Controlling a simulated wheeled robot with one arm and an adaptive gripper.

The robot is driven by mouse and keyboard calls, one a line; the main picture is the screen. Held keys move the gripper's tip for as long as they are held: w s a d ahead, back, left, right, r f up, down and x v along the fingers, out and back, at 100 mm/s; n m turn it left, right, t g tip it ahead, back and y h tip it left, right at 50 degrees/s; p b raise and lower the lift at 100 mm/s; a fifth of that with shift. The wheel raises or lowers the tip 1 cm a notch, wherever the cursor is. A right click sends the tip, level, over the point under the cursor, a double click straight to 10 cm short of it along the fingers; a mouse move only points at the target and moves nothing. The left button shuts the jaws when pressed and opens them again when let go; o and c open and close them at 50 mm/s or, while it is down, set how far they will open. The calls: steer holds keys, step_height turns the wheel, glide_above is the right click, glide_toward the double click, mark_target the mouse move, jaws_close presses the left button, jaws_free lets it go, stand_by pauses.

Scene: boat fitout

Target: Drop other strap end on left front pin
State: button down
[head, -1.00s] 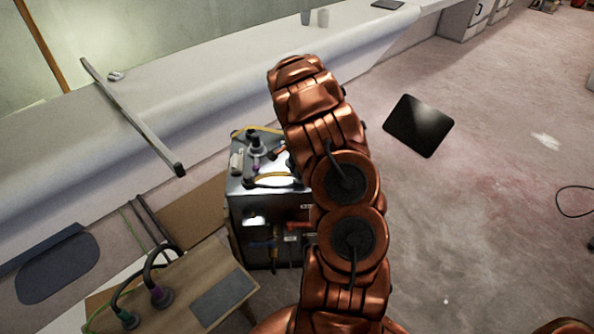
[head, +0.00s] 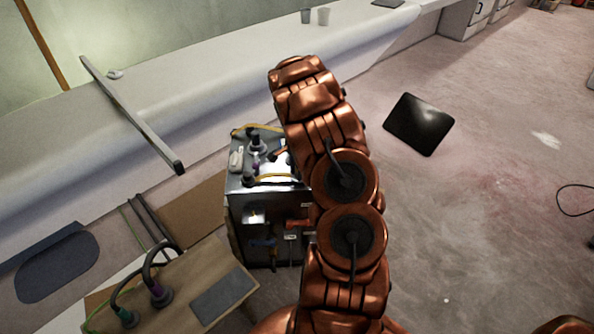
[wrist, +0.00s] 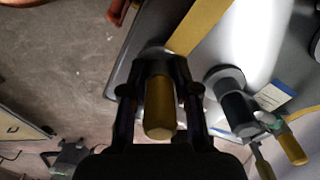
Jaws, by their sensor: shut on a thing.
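My gripper (wrist: 160,105) is shut on a yellow rounded strap end (wrist: 159,110) in the wrist view. A flat yellow strap (wrist: 202,22) runs from beyond the fingers toward the top of that view, over the corner of a grey metal top. Part of a round grey base shows just beyond the held end; whether they touch is unclear. A dark pin with a grey round base (wrist: 238,112) stands to the right. My arm hides the gripper there.
Another yellow-ended piece (wrist: 292,149) lies beyond the dark pin in the wrist view. A wooden bench with cables (head: 182,287) stands front left of the cabinet. A long white ledge (head: 215,85) runs behind it. Open floor (head: 490,220) lies to the right.

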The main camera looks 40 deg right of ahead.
steer(key=shift+f+b, duration=0.3)
steer(key=shift+f, duration=0.3)
stand_by(0.4)
steer(key=c, duration=0.8)
jaws_free()
steer(key=shift+o, duration=0.2)
steer(key=o, duration=0.5)
steer(key=shift+o, duration=0.2)
steer(key=shift+r, duration=0.1)
steer(key=shift+r+p, duration=0.55)
steer(key=shift+r, duration=3.65)
